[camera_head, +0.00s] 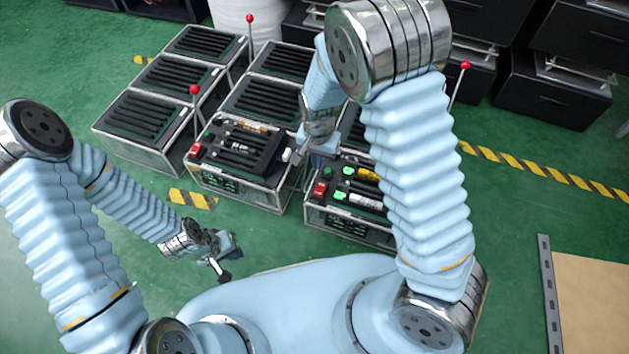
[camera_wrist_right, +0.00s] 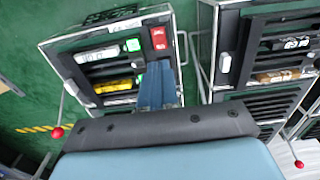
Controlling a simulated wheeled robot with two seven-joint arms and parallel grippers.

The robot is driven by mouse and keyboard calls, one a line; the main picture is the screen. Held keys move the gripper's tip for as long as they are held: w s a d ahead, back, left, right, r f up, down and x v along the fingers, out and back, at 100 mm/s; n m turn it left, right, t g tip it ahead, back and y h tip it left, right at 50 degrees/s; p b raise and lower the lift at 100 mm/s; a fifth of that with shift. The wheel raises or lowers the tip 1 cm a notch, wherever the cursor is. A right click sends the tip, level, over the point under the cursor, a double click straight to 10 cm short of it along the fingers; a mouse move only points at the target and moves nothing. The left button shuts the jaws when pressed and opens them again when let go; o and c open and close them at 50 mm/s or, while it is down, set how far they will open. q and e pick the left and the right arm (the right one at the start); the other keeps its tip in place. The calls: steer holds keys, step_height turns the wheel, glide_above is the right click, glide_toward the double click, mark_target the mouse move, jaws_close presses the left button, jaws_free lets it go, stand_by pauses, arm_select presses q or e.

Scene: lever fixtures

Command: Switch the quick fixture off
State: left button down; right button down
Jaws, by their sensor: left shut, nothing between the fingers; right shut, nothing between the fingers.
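The fixtures are dark boxes with metal frames on the green floor; I cannot tell which one is called quick. The near right box (camera_head: 345,222) has lit green buttons (camera_head: 340,196), a red switch (camera_head: 320,188) and white and yellow cylinders. The right wrist view shows its red switch (camera_wrist_right: 160,37) too. The near left box (camera_head: 235,185) has a red switch (camera_head: 195,150) and black slats. My right gripper (camera_head: 297,157) is shut and empty, between these two boxes; its fingers (camera_wrist_right: 157,85) hover over the right box's edge. My left gripper (camera_head: 222,268) is shut and empty, low in front of them.
More slatted boxes (camera_head: 150,118) stand behind and to the left. Black cabinets (camera_head: 545,95) line the back. My right arm hides part of the right box.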

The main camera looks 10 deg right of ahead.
mark_target(318, 192)
step_height(318, 192, down, 14)
steer(key=b, duration=0.3)
stand_by(0.3)
